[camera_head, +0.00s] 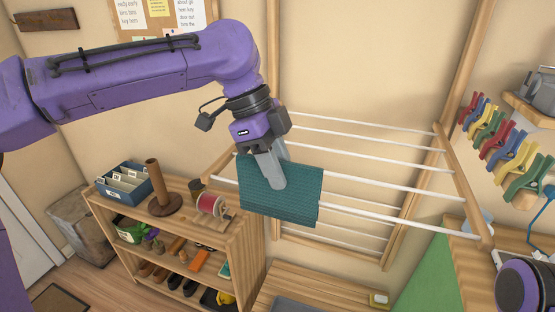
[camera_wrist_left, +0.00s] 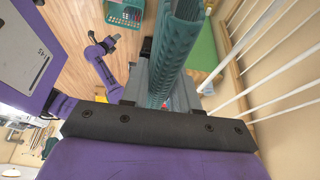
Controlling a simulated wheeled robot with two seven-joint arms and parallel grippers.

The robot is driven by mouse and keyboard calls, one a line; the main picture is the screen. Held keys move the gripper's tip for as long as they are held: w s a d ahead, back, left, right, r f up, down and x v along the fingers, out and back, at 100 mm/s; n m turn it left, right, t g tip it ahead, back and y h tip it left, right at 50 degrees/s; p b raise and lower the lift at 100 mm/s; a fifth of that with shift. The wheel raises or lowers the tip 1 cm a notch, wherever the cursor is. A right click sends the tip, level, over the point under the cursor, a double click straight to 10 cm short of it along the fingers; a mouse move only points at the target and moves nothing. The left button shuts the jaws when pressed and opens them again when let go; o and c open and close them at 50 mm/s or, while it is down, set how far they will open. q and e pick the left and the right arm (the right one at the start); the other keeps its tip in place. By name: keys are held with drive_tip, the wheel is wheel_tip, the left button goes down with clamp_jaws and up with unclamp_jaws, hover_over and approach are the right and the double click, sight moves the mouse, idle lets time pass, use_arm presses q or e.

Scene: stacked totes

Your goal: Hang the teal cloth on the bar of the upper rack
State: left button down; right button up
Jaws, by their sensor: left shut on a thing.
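My left gripper (camera_head: 273,182) is shut on the teal cloth (camera_head: 301,200), with its fingers pointing down over it. The cloth hangs as a folded, ribbed panel. In the head view it covers parts of the white bars of the upper rack (camera_head: 458,189). In the left wrist view the cloth (camera_wrist_left: 178,60) stands between the fingers, and the white bars (camera_wrist_left: 278,75) run to its right with a gap between. Whether it touches a bar out of view, I cannot tell. In that view another purple arm of mine ends in a small dark gripper (camera_wrist_left: 104,43), its jaws unclear.
A wooden shelf (camera_head: 257,255) with a blue file box (camera_head: 124,184), a brown peg stand (camera_head: 158,185) and a red spool (camera_head: 209,204) stands below left. Coloured clips (camera_head: 498,145) hang at right. A wooden bench top (camera_head: 310,288) lies below the rack. The right-hand bars are bare.

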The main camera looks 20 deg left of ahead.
sight(278, 193)
use_arm(q)
drive_tip(key=shift+f+b, duration=1.35)
drive_tip(key=shift+f, duration=1.45)
drive_tip(key=c, duration=0.8)
unclamp_jaws()
